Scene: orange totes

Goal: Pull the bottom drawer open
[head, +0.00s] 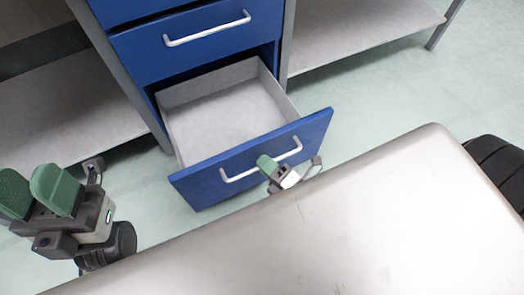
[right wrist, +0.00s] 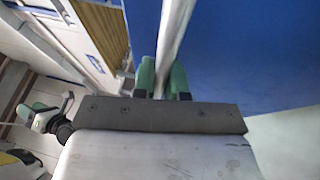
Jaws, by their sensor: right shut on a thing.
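The bottom drawer (head: 252,160) of the blue cabinet stands pulled out, and its grey inside is empty. Its blue front carries a pale bar handle (head: 240,174). My right gripper (head: 268,163) is at the middle of this handle, shut on it. In the right wrist view the handle (right wrist: 174,40) runs between the green fingers (right wrist: 163,78), with the blue drawer front (right wrist: 250,50) behind it. My left gripper (head: 42,190) is at the left, away from the drawer, with its two green fingers apart and nothing seen between them.
The drawer above (head: 195,40) is closed and has its own handle (head: 206,29). Grey shelves (head: 60,115) flank the cabinet on the left and right (head: 350,35). The pale green floor (head: 390,100) is clear to the right of the open drawer.

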